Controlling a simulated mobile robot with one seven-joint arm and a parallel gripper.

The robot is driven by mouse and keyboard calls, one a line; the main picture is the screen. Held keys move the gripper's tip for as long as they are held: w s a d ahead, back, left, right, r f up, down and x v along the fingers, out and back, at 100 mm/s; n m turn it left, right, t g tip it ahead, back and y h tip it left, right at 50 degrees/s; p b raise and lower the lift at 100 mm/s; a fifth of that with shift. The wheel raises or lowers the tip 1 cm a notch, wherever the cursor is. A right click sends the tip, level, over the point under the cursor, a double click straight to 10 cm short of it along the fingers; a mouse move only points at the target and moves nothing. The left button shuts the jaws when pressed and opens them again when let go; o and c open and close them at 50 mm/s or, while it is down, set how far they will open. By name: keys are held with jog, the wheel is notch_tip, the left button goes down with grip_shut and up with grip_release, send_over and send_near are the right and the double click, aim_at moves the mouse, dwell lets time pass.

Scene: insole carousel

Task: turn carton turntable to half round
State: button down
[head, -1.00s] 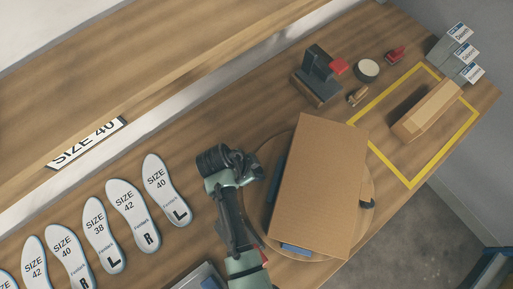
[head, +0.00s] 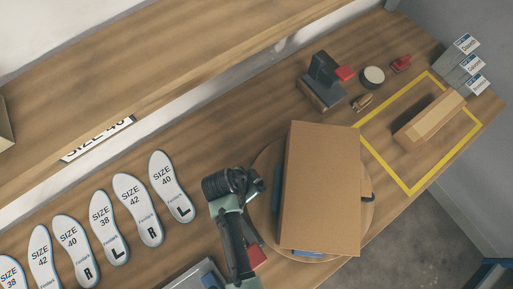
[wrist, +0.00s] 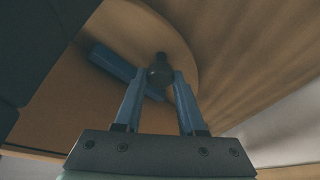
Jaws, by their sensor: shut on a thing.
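The brown carton (head: 322,190) lies on the round wooden turntable (head: 268,168), its long side running nearly up and down in the head view. Blue parts (head: 308,252) show under its lower edge. The turntable's disc also shows in the wrist view (wrist: 172,35). My gripper (head: 264,186) is at the turntable's left rim, beside the carton. In the wrist view its two blue fingers (wrist: 159,78) are shut on a dark knob (wrist: 160,66) at the disc's edge. A dark handle (head: 369,197) shows at the turntable's right rim.
White insoles (head: 171,187) lie in a row at the left. A dark stamp-like stand (head: 322,80), a round tin (head: 373,77) and a red-handled stamp (head: 401,63) stand behind. A yellow outline (head: 388,171) holds a long box (head: 428,122) at the right, near the bench edge.

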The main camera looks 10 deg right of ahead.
jog(key=shift+w, duration=0.1)
jog(key=c, duration=0.5)
grip_release()
jog(key=b+v, duration=0.2)
jog(key=v, duration=1.1)
jog(key=shift+a, duration=0.1)
jog(key=shift+c, duration=0.3)
